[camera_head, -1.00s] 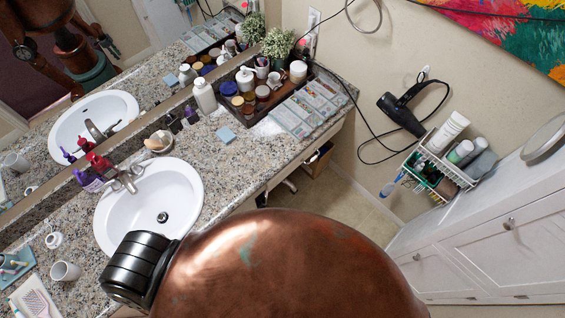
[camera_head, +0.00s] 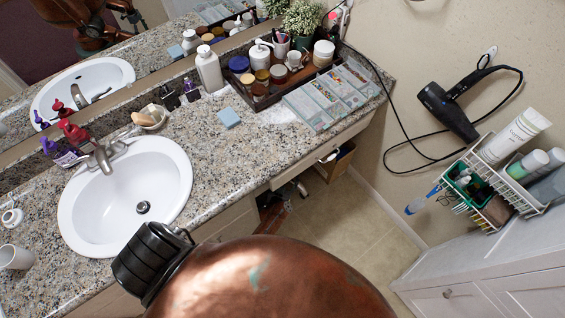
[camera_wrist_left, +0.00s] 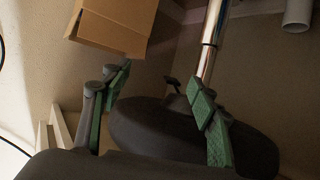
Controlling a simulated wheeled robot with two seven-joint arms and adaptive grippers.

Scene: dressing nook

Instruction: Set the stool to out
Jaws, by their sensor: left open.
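The stool shows in the left wrist view as a dark round seat (camera_wrist_left: 245,145) with a shiny chrome post (camera_wrist_left: 213,40) and a small dark lever beside the post. My left gripper (camera_wrist_left: 159,82) is open, its green-padded fingers spread apart. The right finger overlaps the seat and the foot of the post in the picture; I cannot tell whether it touches. Nothing shows held between the fingers. In the head view the stool is not clearly visible, and the left gripper is hidden. My right gripper is in neither view.
A granite counter (camera_head: 225,155) with a sink (camera_head: 120,205) and a tray of toiletries (camera_head: 262,98) runs along the mirror. A cardboard box (camera_head: 336,162) sits beneath its far end. A hair dryer (camera_head: 448,110) and wire rack hang on the right wall. Open floor (camera_head: 340,225) lies between.

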